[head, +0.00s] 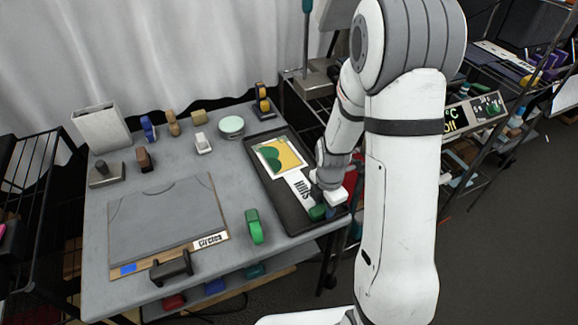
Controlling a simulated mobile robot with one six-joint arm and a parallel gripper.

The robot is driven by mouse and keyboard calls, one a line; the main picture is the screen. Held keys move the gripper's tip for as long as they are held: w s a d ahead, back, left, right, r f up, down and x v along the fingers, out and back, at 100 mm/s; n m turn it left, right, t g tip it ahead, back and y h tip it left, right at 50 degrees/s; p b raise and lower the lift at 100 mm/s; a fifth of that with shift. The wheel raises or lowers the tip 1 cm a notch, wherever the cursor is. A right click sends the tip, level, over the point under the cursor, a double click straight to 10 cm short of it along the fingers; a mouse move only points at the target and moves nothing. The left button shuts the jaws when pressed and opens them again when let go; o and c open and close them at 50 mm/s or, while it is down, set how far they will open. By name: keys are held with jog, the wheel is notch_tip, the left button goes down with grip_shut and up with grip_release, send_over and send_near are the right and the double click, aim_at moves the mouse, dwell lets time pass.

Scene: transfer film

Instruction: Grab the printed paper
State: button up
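The printed paper (280,157) lies in the far half of a dark tray (277,198) at the right of the grey table. It has a pale border and a yellow and green print. A white strip with dark lettering (301,187) lies nearer, toward my gripper. My gripper (324,208) is low over the near right end of the tray, apart from the coloured print.
A green tool (254,227) stands left of the tray. A grey board labelled "Circles" (165,225) and a dark handle (171,267) lie at the front left. Several small items and a white box (101,127) line the back. Wire racks flank the table.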

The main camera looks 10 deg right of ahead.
jog(key=c, duration=0.6)
jog(key=shift+r, duration=0.1)
jog(key=shift+c, duration=0.2)
